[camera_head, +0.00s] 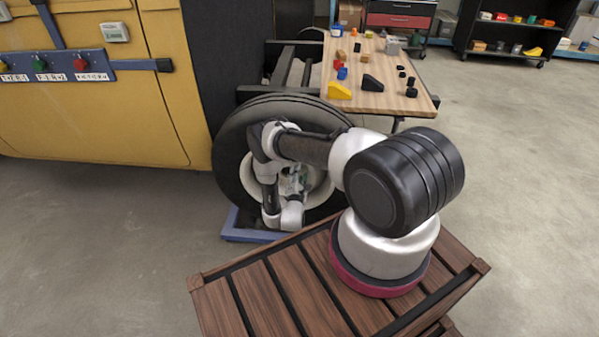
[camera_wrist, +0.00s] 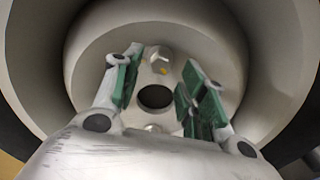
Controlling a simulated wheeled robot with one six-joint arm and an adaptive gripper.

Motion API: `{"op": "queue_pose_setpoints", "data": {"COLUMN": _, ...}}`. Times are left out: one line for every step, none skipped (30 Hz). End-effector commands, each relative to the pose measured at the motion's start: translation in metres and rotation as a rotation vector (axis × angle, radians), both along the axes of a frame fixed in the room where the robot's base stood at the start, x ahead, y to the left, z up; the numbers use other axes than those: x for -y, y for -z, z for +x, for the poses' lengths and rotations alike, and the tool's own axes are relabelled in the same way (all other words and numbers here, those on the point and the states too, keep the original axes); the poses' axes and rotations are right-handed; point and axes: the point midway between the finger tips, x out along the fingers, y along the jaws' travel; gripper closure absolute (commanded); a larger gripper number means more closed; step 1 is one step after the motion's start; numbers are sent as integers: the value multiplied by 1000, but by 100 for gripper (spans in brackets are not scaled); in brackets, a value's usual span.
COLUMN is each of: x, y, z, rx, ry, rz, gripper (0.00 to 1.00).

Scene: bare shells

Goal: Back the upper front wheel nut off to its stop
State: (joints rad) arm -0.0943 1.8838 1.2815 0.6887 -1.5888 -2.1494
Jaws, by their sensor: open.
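The front wheel has a black tyre (camera_head: 229,165) and a pale, deeply dished rim; the rim (camera_wrist: 110,25) fills most of the wrist view. The upper wheel nut (camera_wrist: 159,60) is a grey hex with a yellow mark, above the dark centre hole (camera_wrist: 155,97). Another nut (camera_wrist: 153,128) shows below the hole, partly covered by my gripper's body. My gripper (camera_wrist: 160,70) is open, its green-padded fingers left and right of the upper nut's line. I cannot tell whether the fingertips reach the nut's depth. In the head view my gripper (camera_head: 296,182) is inside the wheel's dish; the nuts are hidden.
A wooden-topped bench (camera_head: 380,72) with small coloured blocks stands above and behind the wheel. A yellow panel (camera_head: 100,120) with a blue button strip (camera_head: 60,67) is at the left. A blue base (camera_head: 245,234) lies under the wheel. The floor on the right is clear.

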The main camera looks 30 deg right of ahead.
Motion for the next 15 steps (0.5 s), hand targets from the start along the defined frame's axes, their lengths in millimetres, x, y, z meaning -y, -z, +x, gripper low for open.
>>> {"op": "queue_pose_setpoints", "data": {"x": -8, "y": 1, "z": -9, "rx": -4, "ry": -4, "rz": -1, "gripper": 58}}
{"op": "queue_pose_setpoints", "data": {"x": -12, "y": 1, "z": -16, "rx": -4, "ry": -4, "rz": -1, "gripper": 58}}
{"op": "queue_pose_setpoints", "data": {"x": -17, "y": 1, "z": -23, "rx": -4, "ry": -5, "rz": -1, "gripper": 58}}
{"op": "queue_pose_setpoints", "data": {"x": -21, "y": 1, "z": -29, "rx": -4, "ry": -4, "rz": -1, "gripper": 58}}
{"op": "queue_pose_setpoints", "data": {"x": -25, "y": 1, "z": -34, "rx": -3, "ry": -5, "rz": -1, "gripper": 58}}
{"op": "queue_pose_setpoints", "data": {"x": -30, "y": 1, "z": -41, "rx": -3, "ry": -5, "rz": -1, "gripper": 58}}
{"op": "queue_pose_setpoints", "data": {"x": -33, "y": 1, "z": -46, "rx": -4, "ry": -4, "rz": -1, "gripper": 58}}
{"op": "queue_pose_setpoints", "data": {"x": -36, "y": 1, "z": -50, "rx": -2, "ry": -4, "rz": -1, "gripper": 58}}
{"op": "queue_pose_setpoints", "data": {"x": -39, "y": 0, "z": -56, "rx": -1, "ry": -4, "rz": -2, "gripper": 58}}
{"op": "queue_pose_setpoints", "data": {"x": -42, "y": 0, "z": -59, "rx": -2, "ry": -3, "rz": -1, "gripper": 58}}
{"op": "queue_pose_setpoints", "data": {"x": -44, "y": 1, "z": -63, "rx": -3, "ry": -3, "rz": 0, "gripper": 58}}
{"op": "queue_pose_setpoints", "data": {"x": -46, "y": 1, "z": -66, "rx": -2, "ry": -2, "rz": 0, "gripper": 58}}
{"op": "queue_pose_setpoints", "data": {"x": -47, "y": 0, "z": -68, "rx": -1, "ry": -2, "rz": 0, "gripper": 58}}
{"op": "queue_pose_setpoints", "data": {"x": -48, "y": 0, "z": -70, "rx": -1, "ry": -2, "rz": 1, "gripper": 58}}
{"op": "queue_pose_setpoints", "data": {"x": -49, "y": 0, "z": -72, "rx": -1, "ry": -2, "rz": 1, "gripper": 58}}
